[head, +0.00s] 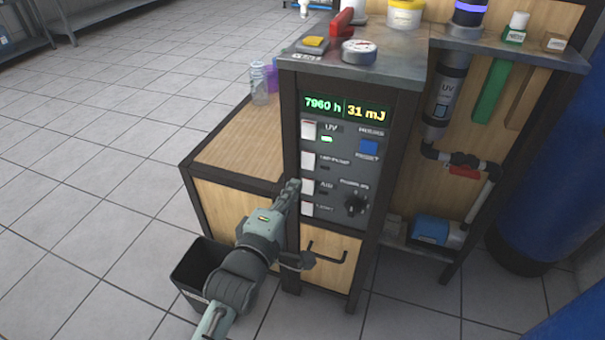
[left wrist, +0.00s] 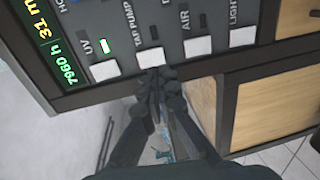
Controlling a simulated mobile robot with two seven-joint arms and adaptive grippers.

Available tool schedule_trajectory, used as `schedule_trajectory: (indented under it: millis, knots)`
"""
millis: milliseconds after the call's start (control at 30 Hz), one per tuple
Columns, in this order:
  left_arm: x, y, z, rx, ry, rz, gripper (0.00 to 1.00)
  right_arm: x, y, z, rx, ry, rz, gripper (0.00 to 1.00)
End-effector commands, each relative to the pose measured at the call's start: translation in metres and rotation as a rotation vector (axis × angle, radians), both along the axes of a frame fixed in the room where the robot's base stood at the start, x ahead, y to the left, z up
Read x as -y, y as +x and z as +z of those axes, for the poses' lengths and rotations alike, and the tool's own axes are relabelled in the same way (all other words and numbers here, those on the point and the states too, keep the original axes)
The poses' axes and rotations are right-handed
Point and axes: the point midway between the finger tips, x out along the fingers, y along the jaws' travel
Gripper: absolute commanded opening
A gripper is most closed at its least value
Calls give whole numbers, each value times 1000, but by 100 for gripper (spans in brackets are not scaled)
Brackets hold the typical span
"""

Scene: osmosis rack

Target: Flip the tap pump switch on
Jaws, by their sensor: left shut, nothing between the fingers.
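The tap pump switch (head: 308,160) is a white rocker, second from the top on the grey control panel (head: 375,190). In the left wrist view the tap pump switch (left wrist: 151,58) sits below its label, and the small lamp (left wrist: 154,32) beside it is dark. My left gripper (head: 293,187) is shut and empty at the panel's left edge. In the left wrist view its fingertips (left wrist: 156,76) are right at the near edge of the tap pump switch; I cannot tell whether they touch it. My right gripper is not in view.
The UV switch (left wrist: 105,70) has a lit green lamp. The air switch (left wrist: 198,46) and light switch (left wrist: 243,36) are on the other side. A knob (head: 356,204) and blue reset button (head: 369,148) share the panel. A dark bin (head: 190,272) stands below.

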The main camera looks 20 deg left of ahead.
Motion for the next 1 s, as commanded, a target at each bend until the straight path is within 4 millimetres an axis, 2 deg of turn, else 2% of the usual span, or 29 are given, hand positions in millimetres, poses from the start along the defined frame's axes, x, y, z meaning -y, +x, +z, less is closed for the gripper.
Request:
schedule_trajectory:
  millis: [100,333,900,1000]
  knots:
    - [1,25,-2,3,1,0,0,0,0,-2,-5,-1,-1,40]
    - [2,52,-7,0,0,-1,0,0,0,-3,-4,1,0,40]
    - [2,59,-10,10,-2,-1,0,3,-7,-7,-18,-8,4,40]
    - [3,61,-13,32,-3,-2,0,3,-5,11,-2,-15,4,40]
